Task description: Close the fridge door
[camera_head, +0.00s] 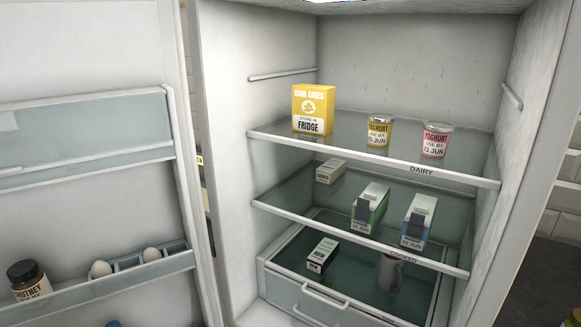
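The fridge door (75,60) stands wide open at the left, its inner side with shelf racks facing me. The fridge body (225,150) is open in the middle and right, its inside fully visible. Neither of my grippers is in the camera_head view. The door's outer edges, its handle and most of its hinge side are cut off or hidden.
A yellow box (313,109) and two yoghurt pots (437,139) stand on the dairy shelf (420,172). Cartons (370,205) stand below. The drawer (325,306) is at the bottom.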

